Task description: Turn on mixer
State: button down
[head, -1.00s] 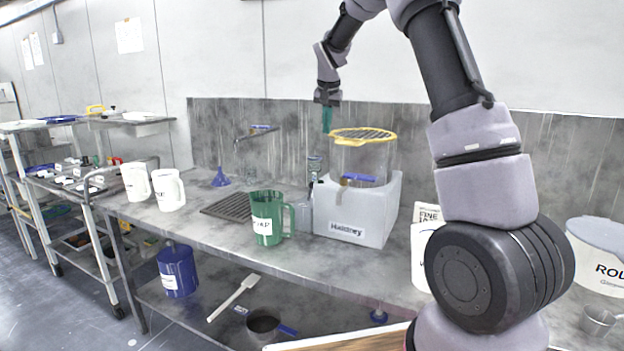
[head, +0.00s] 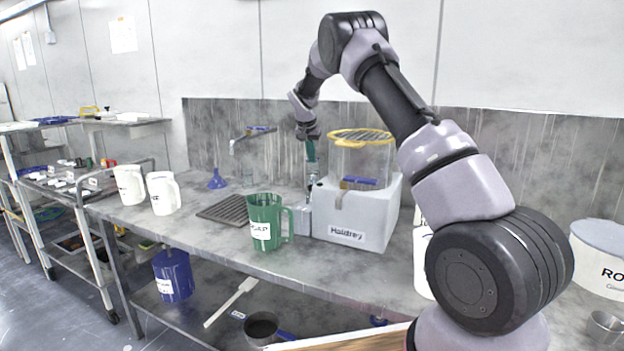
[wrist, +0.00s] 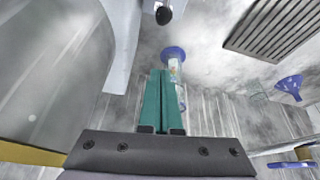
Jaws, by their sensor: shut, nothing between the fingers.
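The mixer (head: 352,228) is a white base lettered "Haldrey" on the bench, with a clear tub (head: 364,163) and a yellow-rimmed grille lid (head: 361,136). My gripper (head: 310,157) is to the left of the tub, below lid height, fingers pointing down. Its green fingers also show in the wrist view (wrist: 161,98), pressed together and empty. In the wrist view the white base is at the upper left, and a black-tipped knob (wrist: 164,15) sticks out beside it, beyond the fingertips. I see no contact with the knob. Whether the mixer is running is unclear.
A green jug (head: 265,222) stands front left of the mixer. A blue-rimmed object (wrist: 173,53) lies beyond the fingertips. A drain grate (head: 224,209), a blue funnel (head: 217,180) and white jugs (head: 163,194) are farther left. A stained splashback (head: 215,135) rises behind.

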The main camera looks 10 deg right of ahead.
aim_at(309, 193)
jog(key=f, duration=0.6)
jog(key=w+f, duration=0.1)
jog(key=f, duration=0.2)
jog(key=shift+d, duration=0.25)
jog(key=shift+s+a+f, duration=0.1)
jog(key=shift+s+f, duration=0.1)
jog(key=shift+s, duration=0.05)
jog(key=shift+s+a, duration=0.1)
jog(key=shift+s, duration=0.25)
jog(key=shift+s+a, duration=0.1)
jog(key=shift+a, duration=0.05)
jog(key=shift+s+r+t, duration=0.1)
jog(key=shift+t, duration=0.2)
jog(key=shift+s+a+r+t+h, duration=0.25)
jog(key=shift+s+a+t+h, duration=0.15)
jog(key=shift+t+h, duration=0.15)
